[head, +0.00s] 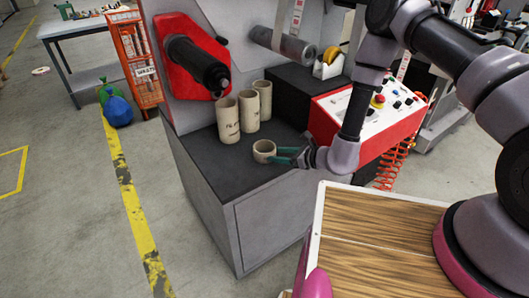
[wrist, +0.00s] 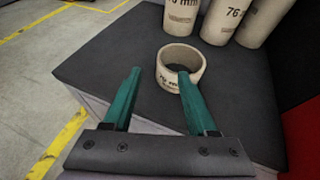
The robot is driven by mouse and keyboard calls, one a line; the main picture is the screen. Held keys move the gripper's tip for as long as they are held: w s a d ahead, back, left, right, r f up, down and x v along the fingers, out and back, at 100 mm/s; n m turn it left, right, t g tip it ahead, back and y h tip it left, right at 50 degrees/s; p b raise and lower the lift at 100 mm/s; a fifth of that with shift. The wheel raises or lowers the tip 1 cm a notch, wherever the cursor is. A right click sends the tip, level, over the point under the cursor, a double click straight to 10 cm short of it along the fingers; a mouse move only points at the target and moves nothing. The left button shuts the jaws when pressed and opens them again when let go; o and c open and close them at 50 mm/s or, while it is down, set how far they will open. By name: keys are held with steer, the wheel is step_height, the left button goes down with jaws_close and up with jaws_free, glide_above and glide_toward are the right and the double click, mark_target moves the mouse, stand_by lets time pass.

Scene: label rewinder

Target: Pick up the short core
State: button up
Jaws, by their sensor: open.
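The short core (head: 262,156) is a low beige cardboard ring standing on its end on the dark cabinet top. In the wrist view the short core (wrist: 170,80) shows printed text on its near wall and an open top. My gripper (head: 276,155) is open, with green fingers pointing at the core from the right in the head view. In the wrist view my gripper (wrist: 159,71) has its right fingertip overlapping the core's near rim and its left fingertip to the left of the core. I cannot tell whether the right finger touches it. Nothing is held.
Several tall cores (head: 228,121) stand behind the short one. A black spindle (head: 197,64) on a red plate overhangs them. A red control box (head: 366,112) stands to the right. The cabinet top (head: 205,160) is bare at the left and front.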

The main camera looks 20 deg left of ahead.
mark_target(255, 151)
steer(key=x, duration=0.9)
steer(key=shift+w+a, duration=0.25)
steer(key=shift+w, duration=0.1)
jaws_close()
